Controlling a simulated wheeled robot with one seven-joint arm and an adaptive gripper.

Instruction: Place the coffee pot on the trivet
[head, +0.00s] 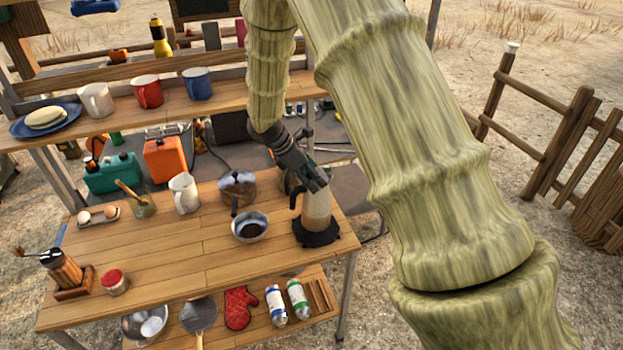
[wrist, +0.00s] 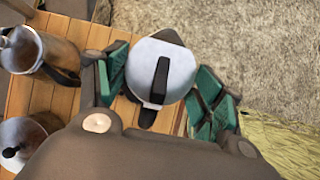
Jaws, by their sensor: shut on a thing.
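The coffee pot (head: 317,212) has pale sides and a dark handle on its left, and stands upright near the right end of the wooden table. The black trivet (head: 318,239) shows directly beneath its base; I cannot tell whether pot and trivet touch. My gripper (head: 312,186) is around the upper part of the pot, coming from above. In the wrist view the grey pot lid with its black grip (wrist: 163,68) sits between the green finger pads of my gripper (wrist: 158,82), which is shut on the pot. Dark trivet edges show past the lid; the rest is hidden.
A saucepan with dark contents (head: 250,229) stands just left of the pot. A lidded pan (head: 238,187) and a white mug (head: 184,193) are farther back. The table's right edge is close by; the front middle is clear. A shelf (head: 150,108) holds mugs behind.

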